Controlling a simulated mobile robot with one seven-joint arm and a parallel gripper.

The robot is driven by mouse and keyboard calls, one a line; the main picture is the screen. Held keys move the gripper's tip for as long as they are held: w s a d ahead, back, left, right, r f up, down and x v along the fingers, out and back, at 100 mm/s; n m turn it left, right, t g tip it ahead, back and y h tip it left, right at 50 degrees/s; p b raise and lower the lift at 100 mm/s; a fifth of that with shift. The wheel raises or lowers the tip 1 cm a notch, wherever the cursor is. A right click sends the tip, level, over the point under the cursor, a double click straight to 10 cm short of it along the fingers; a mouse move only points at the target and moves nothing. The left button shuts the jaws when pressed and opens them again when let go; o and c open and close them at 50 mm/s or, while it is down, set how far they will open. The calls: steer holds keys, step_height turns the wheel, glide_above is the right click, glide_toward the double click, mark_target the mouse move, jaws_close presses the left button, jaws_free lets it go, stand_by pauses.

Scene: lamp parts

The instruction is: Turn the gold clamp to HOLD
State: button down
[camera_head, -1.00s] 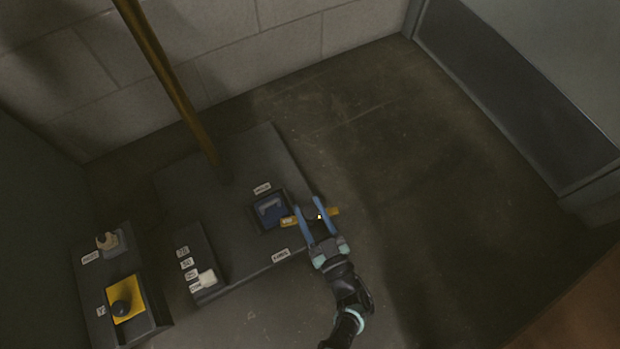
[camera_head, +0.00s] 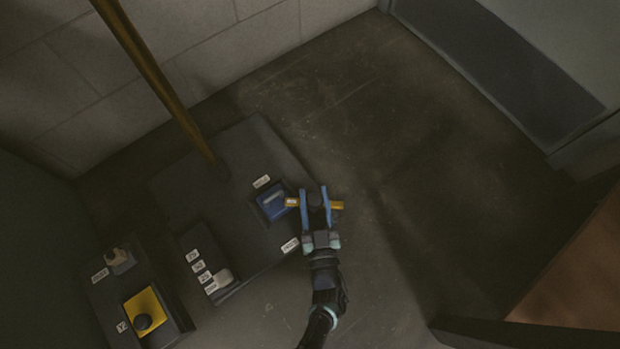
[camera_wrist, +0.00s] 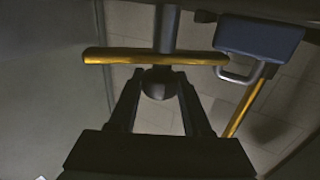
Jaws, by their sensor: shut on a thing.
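The gold clamp (camera_head: 337,205) is a gold bar with a dark round knob at its middle, at the right edge of a dark base. My gripper (camera_head: 315,196) has its blue fingers on either side of the knob, shut on it. In the wrist view the bar (camera_wrist: 105,56) runs level across, and the dark knob (camera_wrist: 158,86) sits between the fingertips (camera_wrist: 158,78). Small white labels (camera_head: 262,181) and (camera_head: 290,245) stand near the clamp; their words are too small to read.
A blue block with a metal loop (camera_head: 272,203) lies just left of the clamp. A brown pole (camera_head: 160,85) rises from the dark base (camera_head: 190,185). A box with a yellow plate (camera_head: 143,305) stands at lower left. The floor to the right (camera_head: 420,190) is clear.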

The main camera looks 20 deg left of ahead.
steer(key=shift+m+t+h, duration=0.4)
steer(key=shift+m+h, duration=0.2)
steer(key=shift+h, duration=0.3)
steer(key=shift+c, duration=1.7)
jaws_free()
